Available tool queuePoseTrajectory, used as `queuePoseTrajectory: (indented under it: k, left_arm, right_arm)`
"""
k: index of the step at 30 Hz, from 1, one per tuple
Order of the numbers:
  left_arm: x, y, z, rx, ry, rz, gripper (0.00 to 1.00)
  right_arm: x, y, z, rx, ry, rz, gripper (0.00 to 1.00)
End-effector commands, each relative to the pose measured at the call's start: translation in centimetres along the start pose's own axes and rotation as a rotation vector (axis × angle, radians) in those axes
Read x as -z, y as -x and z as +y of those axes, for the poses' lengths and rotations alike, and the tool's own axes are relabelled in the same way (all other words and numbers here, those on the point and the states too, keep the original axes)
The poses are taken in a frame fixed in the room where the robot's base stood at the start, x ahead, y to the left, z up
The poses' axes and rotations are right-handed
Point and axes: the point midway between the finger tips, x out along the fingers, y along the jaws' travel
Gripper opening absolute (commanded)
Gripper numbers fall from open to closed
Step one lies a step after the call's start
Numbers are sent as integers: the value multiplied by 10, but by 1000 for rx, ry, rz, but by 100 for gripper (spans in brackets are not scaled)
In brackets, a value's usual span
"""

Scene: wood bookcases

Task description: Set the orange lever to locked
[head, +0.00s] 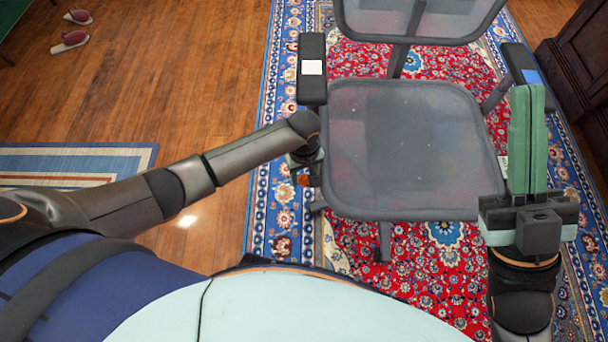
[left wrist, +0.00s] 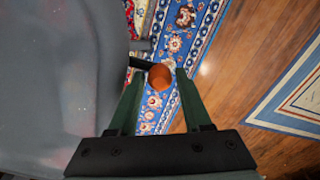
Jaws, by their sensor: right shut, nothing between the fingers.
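The orange lever (head: 303,179) is a small knob at the left side of the grey mesh office chair (head: 405,150), below the seat. In the left wrist view the lever's round orange end (left wrist: 160,77) shows on a dark stem. My left gripper (head: 304,163) reaches down beside the seat's left edge. Its two green fingers (left wrist: 159,82) are apart, with the knob appearing between their tips; I cannot tell whether they touch it. My right gripper (head: 527,90) is shut and empty, pointing up in front of the chair's right armrest.
The chair has a left armrest (head: 312,92) with a white patch and a right armrest (head: 519,58) with a blue patch. It stands on a red and blue patterned rug (head: 418,285). Pink slippers (head: 72,40) lie on open wood floor at the far left.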

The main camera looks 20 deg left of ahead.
Motion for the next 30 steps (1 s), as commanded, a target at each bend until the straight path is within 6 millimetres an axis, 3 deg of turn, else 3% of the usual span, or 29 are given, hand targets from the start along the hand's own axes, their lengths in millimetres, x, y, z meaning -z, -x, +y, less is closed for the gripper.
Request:
queuePoseTrajectory:
  k: [1,13,30]
  left_arm:
    - [0,0,0,0,0,0,44]
    - [0,0,0,0,0,0,0]
    - [0,0,0,1,0,0,0]
  right_arm:
    - [0,0,0,0,0,0,0]
    - [0,0,0,0,0,0,0]
    - [0,0,0,0,0,0,0]
